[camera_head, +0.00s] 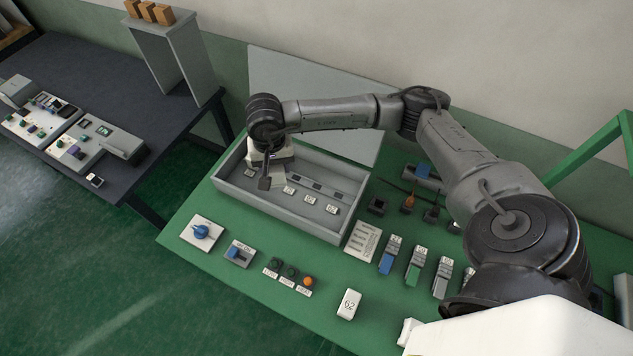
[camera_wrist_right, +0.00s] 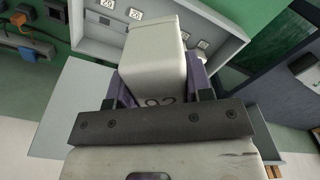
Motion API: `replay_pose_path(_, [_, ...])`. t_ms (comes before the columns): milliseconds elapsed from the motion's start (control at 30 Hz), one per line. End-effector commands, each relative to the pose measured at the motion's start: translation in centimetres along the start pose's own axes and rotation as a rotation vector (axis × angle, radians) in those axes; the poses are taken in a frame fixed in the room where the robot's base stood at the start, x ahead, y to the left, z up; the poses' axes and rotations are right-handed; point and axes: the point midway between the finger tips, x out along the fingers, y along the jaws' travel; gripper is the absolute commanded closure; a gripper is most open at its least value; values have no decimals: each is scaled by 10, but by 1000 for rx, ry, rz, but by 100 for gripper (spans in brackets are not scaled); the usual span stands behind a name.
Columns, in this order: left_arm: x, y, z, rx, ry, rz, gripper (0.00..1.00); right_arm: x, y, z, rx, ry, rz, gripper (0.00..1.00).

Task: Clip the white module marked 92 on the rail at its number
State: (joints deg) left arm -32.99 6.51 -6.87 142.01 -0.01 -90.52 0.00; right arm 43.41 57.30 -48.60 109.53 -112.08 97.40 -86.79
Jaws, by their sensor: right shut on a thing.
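My right gripper (camera_head: 268,172) is shut on a white module (camera_head: 279,178), over the left end of the grey open box (camera_head: 334,229). In the right wrist view the module (camera_wrist_right: 153,55) sits between the two purple-grey fingers, and its partly covered number looks like 92. The box floor carries a row of white number labels (camera_head: 310,199) and dark slots behind them; the labels' numbers are too small to read surely. I cannot tell whether the module touches the rail. My left gripper is not in view.
A white module marked 62 (camera_head: 348,304) stands on the green table (camera_head: 217,268) in front of the box. A blue knob (camera_head: 201,231), a blue switch (camera_head: 238,253), push buttons (camera_head: 290,271) and a printed card (camera_head: 363,242) lie around the box's front and right.

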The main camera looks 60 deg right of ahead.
Motion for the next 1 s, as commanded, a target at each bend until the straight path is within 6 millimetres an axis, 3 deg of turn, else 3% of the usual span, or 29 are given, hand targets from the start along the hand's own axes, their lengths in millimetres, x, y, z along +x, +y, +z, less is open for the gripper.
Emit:
replay_pose_path(33, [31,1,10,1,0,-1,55,43,11,-13,69,-3,6,96])
replay_pose_path(100, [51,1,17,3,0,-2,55,74,25,-31,160,-1,6,96])
replay_pose_path(300, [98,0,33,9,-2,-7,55,149,66,-73,382,0,6,96])
replay_pose_path(400, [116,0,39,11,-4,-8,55,176,85,-89,465,0,5,96])
replay_pose_path(633, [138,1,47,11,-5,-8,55,211,113,-112,585,1,1,96])
replay_pose_path(1000, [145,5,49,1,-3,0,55,222,121,-118,619,0,0,96])
